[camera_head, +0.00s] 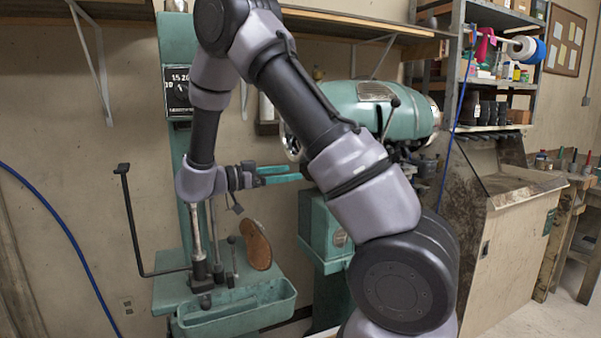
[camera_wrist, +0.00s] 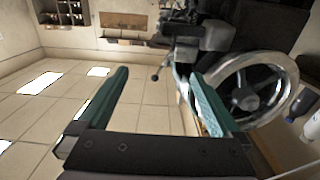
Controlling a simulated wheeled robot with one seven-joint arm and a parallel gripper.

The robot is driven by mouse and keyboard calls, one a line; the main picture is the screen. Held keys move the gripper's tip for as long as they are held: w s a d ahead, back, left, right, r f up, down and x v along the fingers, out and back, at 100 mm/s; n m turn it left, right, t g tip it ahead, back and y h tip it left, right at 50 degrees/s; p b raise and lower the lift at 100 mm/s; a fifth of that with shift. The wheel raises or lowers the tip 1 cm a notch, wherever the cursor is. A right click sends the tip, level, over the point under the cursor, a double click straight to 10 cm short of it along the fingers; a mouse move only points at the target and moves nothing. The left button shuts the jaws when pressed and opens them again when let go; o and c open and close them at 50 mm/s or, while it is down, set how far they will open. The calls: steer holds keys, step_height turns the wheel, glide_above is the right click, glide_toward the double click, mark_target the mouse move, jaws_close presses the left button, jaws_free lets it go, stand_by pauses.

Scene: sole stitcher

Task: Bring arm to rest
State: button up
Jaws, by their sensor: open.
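My gripper (camera_head: 285,174) is at the end of my arm, in front of the green sole stitcher (camera_head: 180,90), with its teal fingers pointing right. In the wrist view my gripper (camera_wrist: 160,98) has its two fingers spread apart with nothing between them. A brown shoe sole (camera_head: 256,245) stands tilted by the stitcher's post, below my gripper and apart from it. My arm is bent and crosses the middle of the head view, hiding part of the machine behind it.
A green trough (camera_head: 238,312) is at the front of the stitcher. A second green machine (camera_head: 365,103) stands behind my arm. A metal handwheel (camera_wrist: 250,88) is close to the right finger in the wrist view. A brown cabinet (camera_head: 510,240) stands at right. Open floor (camera_wrist: 60,120) shows at left.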

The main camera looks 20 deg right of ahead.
steer(key=shift+a, duration=1.15)
steer(key=w+d+r+t+y, duration=0.5)
steer(key=w+r+t+y, duration=0.2)
steer(key=w+t, duration=0.15)
steer(key=s+a+r+n+t+y, duration=0.45)
steer(key=a+r+n+y, duration=0.25)
steer(key=r+y, duration=0.45)
steer(key=s+d+f+n+g, duration=0.1)
steer(key=s+f+n+g, duration=0.2)
steer(key=s, duration=0.9)
steer(key=s+d+f+n+g+y, duration=0.1)
steer(key=s+f+n+g, duration=0.2)
steer(key=s, duration=0.9)
steer(key=shift+f+g, duration=0.15)
steer(key=shift+g, duration=0.15)
